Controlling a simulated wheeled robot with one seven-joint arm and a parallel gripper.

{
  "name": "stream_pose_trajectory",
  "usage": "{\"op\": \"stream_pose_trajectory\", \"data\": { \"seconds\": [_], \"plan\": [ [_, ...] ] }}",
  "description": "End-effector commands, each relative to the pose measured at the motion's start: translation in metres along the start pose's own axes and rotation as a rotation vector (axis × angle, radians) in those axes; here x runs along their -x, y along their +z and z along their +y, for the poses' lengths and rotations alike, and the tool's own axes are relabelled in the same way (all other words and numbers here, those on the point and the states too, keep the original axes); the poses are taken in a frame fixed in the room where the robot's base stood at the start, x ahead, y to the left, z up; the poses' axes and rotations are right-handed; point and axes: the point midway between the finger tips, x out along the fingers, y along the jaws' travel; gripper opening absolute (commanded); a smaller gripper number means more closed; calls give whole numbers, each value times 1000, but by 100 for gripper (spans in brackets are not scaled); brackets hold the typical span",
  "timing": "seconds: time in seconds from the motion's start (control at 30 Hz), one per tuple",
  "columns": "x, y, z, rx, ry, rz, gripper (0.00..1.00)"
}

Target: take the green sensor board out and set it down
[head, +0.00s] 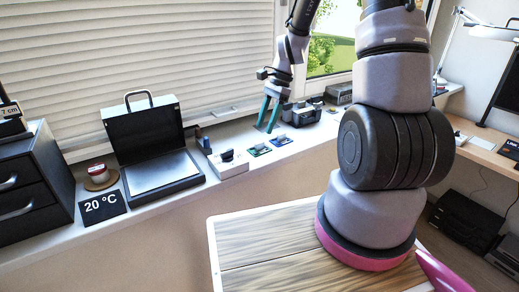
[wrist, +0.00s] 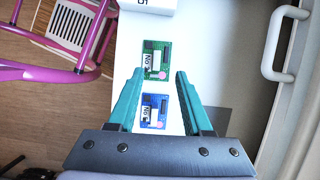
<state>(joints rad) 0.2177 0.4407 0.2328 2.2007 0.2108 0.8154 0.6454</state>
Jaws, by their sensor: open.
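The green sensor board (head: 259,149) lies flat on the white windowsill, with a blue board (head: 281,140) to its right. In the wrist view the green board (wrist: 157,50) is just beyond my fingertips, and the blue board (wrist: 153,112) shows nearer, between the fingers. Each board carries a white labelled part and a pink round spot. My gripper (head: 265,129) has teal fingers spread apart, pointing down above the sill near the boards. In the wrist view my gripper (wrist: 160,74) is open, with nothing held between the fingers.
A white box (head: 232,168) stands left of the green board; its labelled end (wrist: 150,5) shows in the wrist view. An open black case (head: 160,160) is farther left. A dark holder (head: 300,114) stands behind the boards. A white handle (wrist: 287,45) is at right.

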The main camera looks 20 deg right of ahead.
Motion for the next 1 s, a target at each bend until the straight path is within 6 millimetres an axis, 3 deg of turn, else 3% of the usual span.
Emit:
{"op": "stream_pose_trajectory", "data": {
  "seconds": [0.5,0.77,0.83,0.9,1.0],
  "plan": [
    [-58,0,6,2,1,0,50],
    [-61,0,6,1,0,1,50],
    [-60,0,6,1,-1,1,31],
    [-60,0,6,2,-1,1,4],
    [-60,0,6,2,-1,1,0]
  ]
}}
